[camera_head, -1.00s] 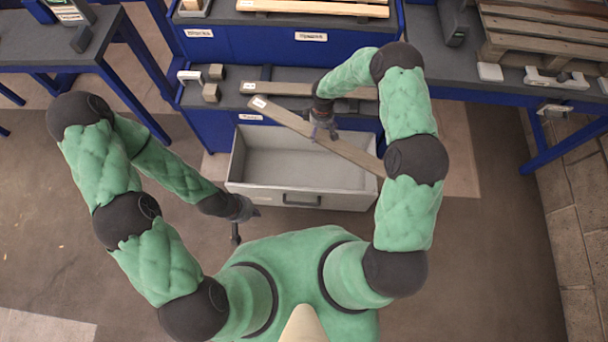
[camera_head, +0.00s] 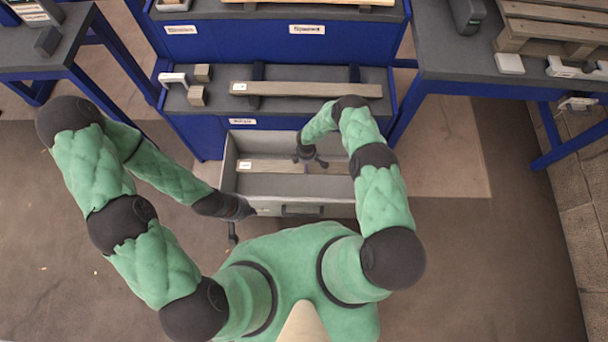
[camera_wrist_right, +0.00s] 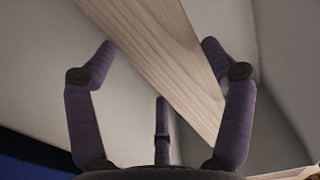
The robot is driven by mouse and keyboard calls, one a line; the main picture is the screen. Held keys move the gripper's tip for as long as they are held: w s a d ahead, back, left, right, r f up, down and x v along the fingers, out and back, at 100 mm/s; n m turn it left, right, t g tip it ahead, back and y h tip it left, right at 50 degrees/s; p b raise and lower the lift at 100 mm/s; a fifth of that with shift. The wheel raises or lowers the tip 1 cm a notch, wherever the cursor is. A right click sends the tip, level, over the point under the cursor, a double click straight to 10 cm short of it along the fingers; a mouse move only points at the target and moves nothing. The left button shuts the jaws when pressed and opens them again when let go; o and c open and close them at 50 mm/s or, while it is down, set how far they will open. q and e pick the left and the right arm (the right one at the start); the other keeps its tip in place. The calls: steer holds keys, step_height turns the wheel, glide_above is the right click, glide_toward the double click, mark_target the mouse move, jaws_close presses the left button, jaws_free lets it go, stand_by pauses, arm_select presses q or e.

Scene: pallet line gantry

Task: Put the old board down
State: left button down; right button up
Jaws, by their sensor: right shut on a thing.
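The old board (camera_head: 262,166), grey-brown with a white label at its left end, is level inside the open grey drawer (camera_head: 288,197), along its long side. My right gripper (camera_head: 310,164) reaches down into the drawer and is shut on the board near its middle. In the right wrist view the board (camera_wrist_right: 165,62) runs diagonally between the fingers (camera_wrist_right: 160,75). Whether its underside touches the drawer floor cannot be told. My left gripper (camera_head: 236,222) hangs by the drawer's front left corner, away from the board; its fingers are too unclear to read.
Another labelled board (camera_head: 310,89) lies across two dark supports on the worktop above the drawer. A pallet (camera_head: 555,25) is on the right bench. The floor right of the drawer is clear.

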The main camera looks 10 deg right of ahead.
step_height(320, 180, down, 8)
steer(key=b, duration=0.4)
steer(key=shift+f, duration=0.2)
steer(key=shift+f, duration=0.35)
steer(key=shift+f, duration=0.25)
steer(key=o, duration=1.4)
